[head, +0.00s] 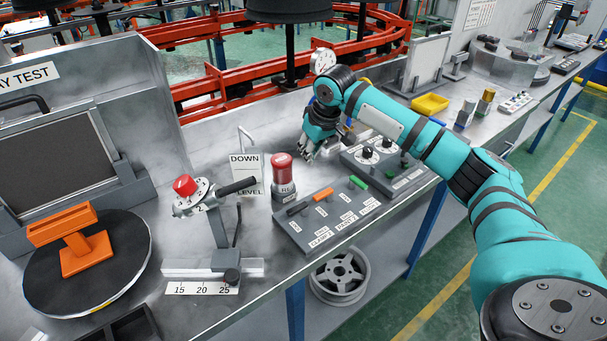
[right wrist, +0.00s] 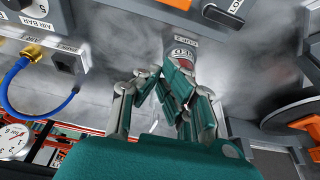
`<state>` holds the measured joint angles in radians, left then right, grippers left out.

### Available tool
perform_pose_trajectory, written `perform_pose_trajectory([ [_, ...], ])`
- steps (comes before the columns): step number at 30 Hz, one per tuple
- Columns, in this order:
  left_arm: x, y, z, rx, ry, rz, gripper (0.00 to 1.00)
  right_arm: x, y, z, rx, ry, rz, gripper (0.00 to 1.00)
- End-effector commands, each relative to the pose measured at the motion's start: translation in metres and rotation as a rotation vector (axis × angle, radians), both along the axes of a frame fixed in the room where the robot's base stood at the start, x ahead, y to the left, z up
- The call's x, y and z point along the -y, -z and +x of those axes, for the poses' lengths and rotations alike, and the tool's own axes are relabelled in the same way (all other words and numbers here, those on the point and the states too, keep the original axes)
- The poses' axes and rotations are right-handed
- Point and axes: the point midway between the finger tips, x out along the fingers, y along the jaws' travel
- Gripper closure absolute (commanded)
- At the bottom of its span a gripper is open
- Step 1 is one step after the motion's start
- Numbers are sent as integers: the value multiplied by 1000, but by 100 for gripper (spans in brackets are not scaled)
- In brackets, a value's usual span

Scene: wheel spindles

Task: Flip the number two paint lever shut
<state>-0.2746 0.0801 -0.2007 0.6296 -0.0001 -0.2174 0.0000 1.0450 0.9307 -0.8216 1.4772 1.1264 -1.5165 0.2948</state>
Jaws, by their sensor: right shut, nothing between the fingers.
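The grey lever panel (head: 325,215) lies on the bench, with a green lever (head: 358,183) at its right and dark levers (head: 297,208) further left. Its small labels include paint and flush; I cannot tell for sure which lever is paint two. My right gripper (head: 308,152) is shut and empty, pointing down behind the panel, apart from the levers. In the right wrist view its fingers (right wrist: 163,80) are together, near the red-topped canister (right wrist: 185,60). My left gripper is not in view.
The red-topped canister (head: 283,175) stands just behind the lever panel. A knob box (head: 375,158) adjoins it on the right. A spray stand with a red knob (head: 185,186) and an orange part on a turntable (head: 85,258) are left. A gauge (head: 323,60) stands behind.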

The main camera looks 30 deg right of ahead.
Motion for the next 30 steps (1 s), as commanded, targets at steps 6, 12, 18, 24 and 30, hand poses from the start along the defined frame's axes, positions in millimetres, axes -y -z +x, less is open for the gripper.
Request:
perform_pose_trajectory([
  [6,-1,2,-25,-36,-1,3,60,0,0,0,-1,0,0,100],
  [12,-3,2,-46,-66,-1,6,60,-1,6,2,-2,0,1,100],
  [18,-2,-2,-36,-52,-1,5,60,-1,35,11,-5,0,1,100],
  [24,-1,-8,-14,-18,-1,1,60,-3,72,24,-4,1,1,100],
  [30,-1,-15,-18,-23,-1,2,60,-1,93,25,-1,-1,-3,100],
])
